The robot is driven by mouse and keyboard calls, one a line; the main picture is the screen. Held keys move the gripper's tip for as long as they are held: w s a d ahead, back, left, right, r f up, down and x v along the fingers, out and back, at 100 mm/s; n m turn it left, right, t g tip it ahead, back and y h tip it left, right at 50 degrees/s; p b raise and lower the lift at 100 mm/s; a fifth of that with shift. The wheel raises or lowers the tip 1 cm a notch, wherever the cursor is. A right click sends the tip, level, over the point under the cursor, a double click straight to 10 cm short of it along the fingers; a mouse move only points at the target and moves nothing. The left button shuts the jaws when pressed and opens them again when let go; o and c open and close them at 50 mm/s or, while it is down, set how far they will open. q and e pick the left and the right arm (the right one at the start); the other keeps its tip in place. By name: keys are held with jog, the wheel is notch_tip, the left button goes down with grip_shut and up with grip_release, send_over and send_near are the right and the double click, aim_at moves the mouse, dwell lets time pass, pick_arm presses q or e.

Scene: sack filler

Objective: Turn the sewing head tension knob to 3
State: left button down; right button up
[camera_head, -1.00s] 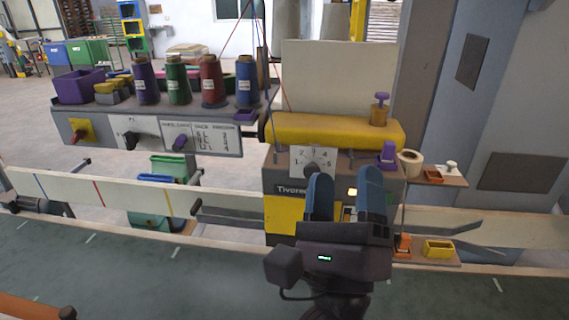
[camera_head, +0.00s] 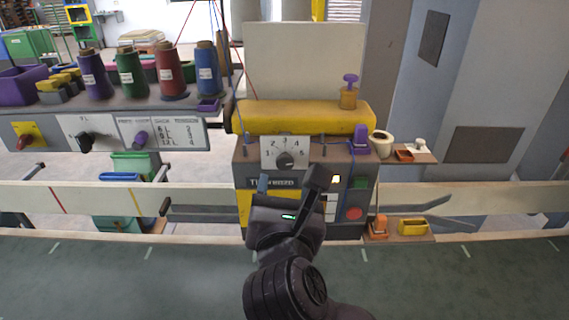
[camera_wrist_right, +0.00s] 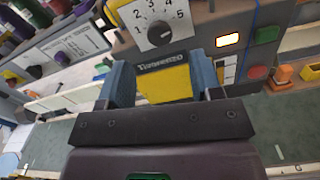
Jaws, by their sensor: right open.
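The tension knob (camera_head: 285,160) is a dark round knob on a white dial plate (camera_head: 269,146) numbered 1 to 5, on the front of the sewing head (camera_head: 250,157). In the right wrist view the knob (camera_wrist_right: 159,34) shows at the top, beyond the fingers; I cannot tell which number it points to. My right gripper (camera_head: 290,182) is open, with its fingers apart and nothing between them. It is below the knob in the head view, in front of the name plate. In the right wrist view the gripper (camera_wrist_right: 162,80) frames a yellow panel. My left gripper is not in view.
A yellow cover (camera_head: 305,117) tops the head. A lit button (camera_head: 336,182) and a red button (camera_head: 353,214) sit right of my gripper. Thread cones (camera_head: 172,72) stand on a shelf at left. A pale conveyor rail runs across, with clear green floor in front.

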aim_at(285, 165)
jog(key=shift+w, duration=3.2)
